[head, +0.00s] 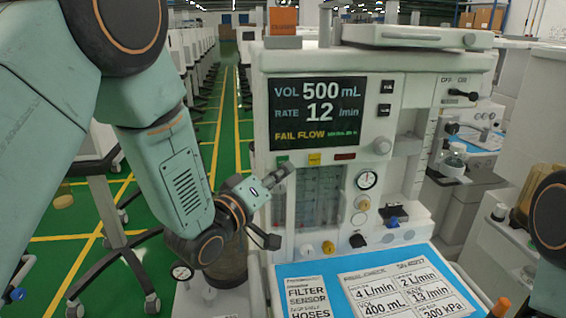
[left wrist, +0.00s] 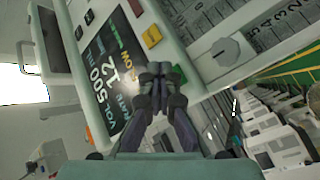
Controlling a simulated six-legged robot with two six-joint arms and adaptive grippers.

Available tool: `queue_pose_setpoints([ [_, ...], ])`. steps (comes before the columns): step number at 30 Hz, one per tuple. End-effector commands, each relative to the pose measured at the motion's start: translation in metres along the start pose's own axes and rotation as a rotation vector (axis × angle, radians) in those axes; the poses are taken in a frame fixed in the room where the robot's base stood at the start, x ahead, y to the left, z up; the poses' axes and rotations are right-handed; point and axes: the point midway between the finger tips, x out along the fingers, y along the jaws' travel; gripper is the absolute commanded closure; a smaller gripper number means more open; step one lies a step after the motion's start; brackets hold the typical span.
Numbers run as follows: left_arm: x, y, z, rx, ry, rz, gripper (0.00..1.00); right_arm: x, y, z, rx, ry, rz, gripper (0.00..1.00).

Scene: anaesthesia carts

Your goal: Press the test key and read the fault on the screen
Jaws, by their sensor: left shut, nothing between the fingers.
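The cart's dark screen (head: 317,113) reads VOL 500 mL, RATE 12 /min, and FAIL FLOW in yellow, with tiny green text beside it that I cannot read. Under it sit a green key (head: 283,160), a yellow key (head: 314,159) and a dark red key (head: 345,156); I cannot read which is the test key. My left gripper (head: 283,174) is shut and empty, its tips just below the green key. My right gripper is out of view.
A blue work surface (head: 398,258) with printed cards lies below the panel. One card (head: 408,293) lists 400 mL, 2 L/min, 13 /min and 300 kPa. Another cart stands at the right; green aisle floor lies left.

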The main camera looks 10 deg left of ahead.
Motion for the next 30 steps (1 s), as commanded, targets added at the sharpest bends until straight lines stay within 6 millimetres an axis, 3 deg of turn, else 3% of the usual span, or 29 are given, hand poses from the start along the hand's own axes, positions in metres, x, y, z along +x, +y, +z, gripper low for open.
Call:
queue_pose_setpoints([
  [30, 0.0084, -0.0059, -0.0056, 0.0, 0.0, 0.0, 1.0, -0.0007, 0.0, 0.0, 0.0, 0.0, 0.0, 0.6],
])
